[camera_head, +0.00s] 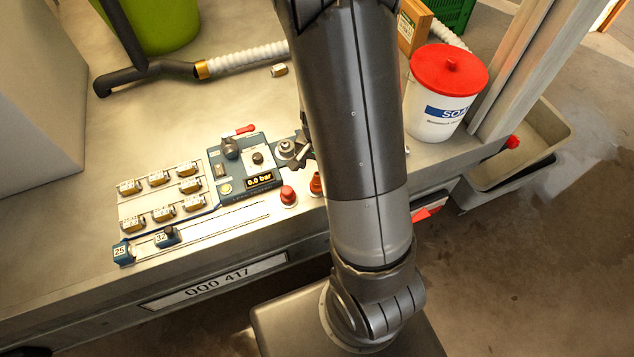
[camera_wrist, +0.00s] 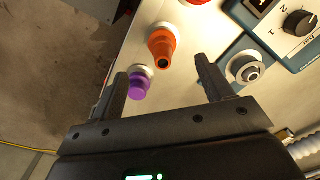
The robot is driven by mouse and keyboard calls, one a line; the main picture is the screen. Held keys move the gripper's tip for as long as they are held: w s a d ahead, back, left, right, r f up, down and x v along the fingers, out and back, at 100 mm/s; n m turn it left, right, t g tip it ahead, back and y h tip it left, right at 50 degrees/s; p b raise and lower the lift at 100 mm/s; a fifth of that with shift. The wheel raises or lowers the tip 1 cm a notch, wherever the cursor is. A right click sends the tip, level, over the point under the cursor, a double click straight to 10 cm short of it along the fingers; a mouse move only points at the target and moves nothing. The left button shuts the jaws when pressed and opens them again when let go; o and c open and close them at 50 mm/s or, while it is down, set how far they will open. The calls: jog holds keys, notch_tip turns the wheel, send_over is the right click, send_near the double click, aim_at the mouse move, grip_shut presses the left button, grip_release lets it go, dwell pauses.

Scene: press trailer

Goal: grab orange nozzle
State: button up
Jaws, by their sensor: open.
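The orange nozzle (camera_wrist: 162,42) stands on a pale round base in the wrist view, its dark-holed tip facing the camera. My gripper (camera_wrist: 161,75) is open and empty. Its two fingers point towards the orange nozzle, which shows beyond the fingertips and between their lines, apart from both. In the head view the orange nozzle (camera_head: 316,185) is partly visible at the left edge of my arm, which hides most of the gripper.
A purple nozzle (camera_wrist: 138,87) sits close by the left finger. A red nozzle (camera_head: 288,196) stands left of the orange one. A blue control panel (camera_head: 243,165) and a round fitting (camera_wrist: 245,68) are nearby. A white bucket with red lid (camera_head: 437,112) stands right of my arm.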

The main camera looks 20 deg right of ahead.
aim_at(317, 182)
jog(key=shift+a+f, duration=0.15)
jog(key=shift+f, duration=1.85)
jog(key=shift+a+f, duration=0.1)
jog(key=shift+f, duration=1.9)
jog(key=shift+c, duration=0.2)
jog(key=c, duration=1.1)
jog(key=shift+o, duration=0.2)
